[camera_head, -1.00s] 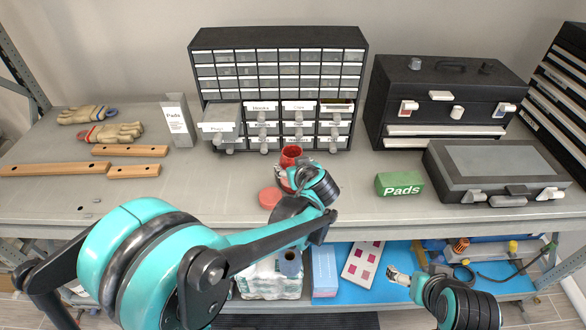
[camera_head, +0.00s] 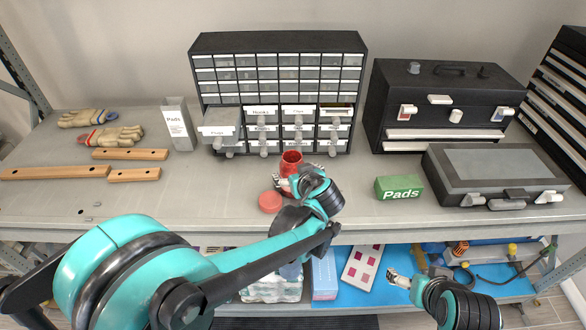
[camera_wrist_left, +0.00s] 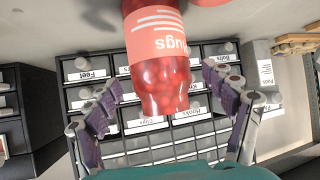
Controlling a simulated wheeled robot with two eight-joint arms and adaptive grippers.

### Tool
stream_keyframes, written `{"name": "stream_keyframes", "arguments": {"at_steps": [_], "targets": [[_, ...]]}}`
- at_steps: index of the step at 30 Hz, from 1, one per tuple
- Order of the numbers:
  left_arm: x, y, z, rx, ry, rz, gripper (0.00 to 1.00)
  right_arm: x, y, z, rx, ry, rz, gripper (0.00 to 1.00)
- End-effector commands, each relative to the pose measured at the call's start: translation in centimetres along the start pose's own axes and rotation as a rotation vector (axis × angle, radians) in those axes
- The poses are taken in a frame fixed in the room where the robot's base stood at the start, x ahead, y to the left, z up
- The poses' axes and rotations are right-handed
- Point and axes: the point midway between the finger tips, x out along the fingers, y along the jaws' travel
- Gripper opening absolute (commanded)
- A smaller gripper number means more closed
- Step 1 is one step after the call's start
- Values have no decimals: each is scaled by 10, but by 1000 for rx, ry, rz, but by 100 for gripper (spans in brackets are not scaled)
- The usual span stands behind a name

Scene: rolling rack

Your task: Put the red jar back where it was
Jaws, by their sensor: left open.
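The red jar (camera_head: 291,159) stands upright on the shelf top in front of the drawer cabinet. In the left wrist view the jar (camera_wrist_left: 160,87) is upside down in the picture, with a pink label ending in "ugs". My left gripper (camera_head: 297,184) is at the near side of the jar and hides its lower part in the head view. Its fingers (camera_wrist_left: 174,105) are open, one on each side of the jar, with gaps between. My right gripper (camera_head: 398,279) is low at the front, over the lower shelf; its jaws are too small to read.
A round red lid (camera_head: 270,202) lies just left of my left gripper. The drawer cabinet (camera_head: 278,42) has a drawer (camera_head: 221,130) pulled out. A green Pads box (camera_head: 399,188) and a grey case (camera_head: 497,165) are to the right. Wooden bars (camera_head: 55,172) lie at left.

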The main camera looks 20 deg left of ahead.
Motion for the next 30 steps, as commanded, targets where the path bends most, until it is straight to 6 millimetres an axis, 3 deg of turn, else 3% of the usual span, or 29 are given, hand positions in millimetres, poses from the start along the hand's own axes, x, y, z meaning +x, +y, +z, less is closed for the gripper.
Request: {"name": "stream_keyframes", "arguments": {"at_steps": [3, 9, 16, 19, 22, 27, 30], "targets": [[-31, 1, -2, 3, 0, 4, 83, -8, 0, -5, 0, 0, 0, 87], [-70, 1, -1, 2, -1, 3, 83, -14, 0, -10, 0, 0, 0, 87], [-90, -5, 0, 10, -13, -1, 83, -17, 0, -12, 0, 0, 0, 87], [-93, -27, 6, 56, -75, 0, 83, -17, 0, -12, 0, 0, 0, 87], [-100, -63, 19, 140, -184, 25, 83, -17, 0, -12, 0, 0, 0, 87], [-127, -116, 53, 282, -349, 160, 83, -17, 0, -12, 0, 0, 0, 87], [-144, -131, 70, 339, -389, 255, 83, -17, 0, -12, 0, 0, 0, 87]]}}
